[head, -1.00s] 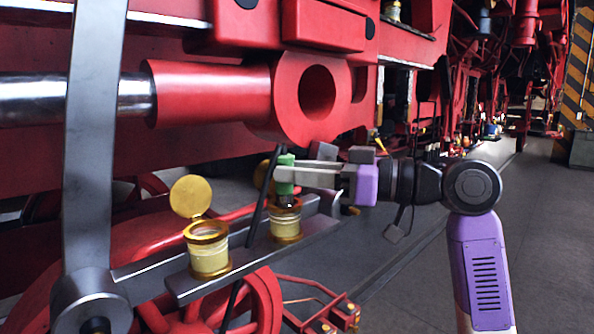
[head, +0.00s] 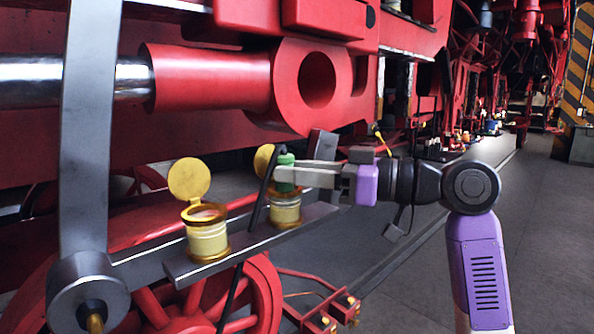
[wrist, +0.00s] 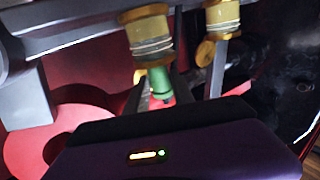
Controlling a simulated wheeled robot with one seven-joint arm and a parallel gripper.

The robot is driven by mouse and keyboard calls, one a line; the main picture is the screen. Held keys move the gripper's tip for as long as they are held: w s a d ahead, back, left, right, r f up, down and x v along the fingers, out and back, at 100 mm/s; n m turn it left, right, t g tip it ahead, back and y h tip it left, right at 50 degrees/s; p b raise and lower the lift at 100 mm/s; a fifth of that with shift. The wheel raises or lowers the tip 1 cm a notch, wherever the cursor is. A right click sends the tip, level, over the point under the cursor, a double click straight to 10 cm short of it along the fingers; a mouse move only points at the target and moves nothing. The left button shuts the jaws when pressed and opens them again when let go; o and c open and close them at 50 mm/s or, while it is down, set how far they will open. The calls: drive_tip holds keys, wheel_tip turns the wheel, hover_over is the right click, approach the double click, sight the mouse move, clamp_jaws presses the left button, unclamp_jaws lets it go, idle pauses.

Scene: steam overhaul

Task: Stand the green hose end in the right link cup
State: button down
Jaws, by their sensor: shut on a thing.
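The right link cup (head: 286,212) is a pale yellow cup with a brass rim and a round brass lid (head: 263,160) standing open behind it. My gripper (head: 283,176) comes in from the right and is shut on the green hose end (head: 286,159). The hose end is roughly upright over the right cup, its lower end at the cup's mouth; how far inside it is cannot be told. The wrist view shows the green hose end (wrist: 161,80) between the fingers, lined up with the cup (wrist: 150,38).
The left cup (head: 207,240), lid open, stands on the same grey bar (head: 185,272). A thin black rod (head: 257,205) slants just left of the right cup. Red engine parts (head: 225,80) hang above and behind. Open floor (head: 470,260) lies to the right.

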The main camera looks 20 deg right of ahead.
idle(0.3)
drive_tip(key=c, duration=1)
unclamp_jaws()
drive_tip(key=shift+s+d, duration=0.1)
drive_tip(key=b+v, duration=0.1)
drive_tip(key=v, duration=0.6)
drive_tip(key=shift+s+d+b, duration=0.15)
drive_tip(key=shift+d+b, duration=0.05)
drive_tip(key=shift+b, duration=0.2)
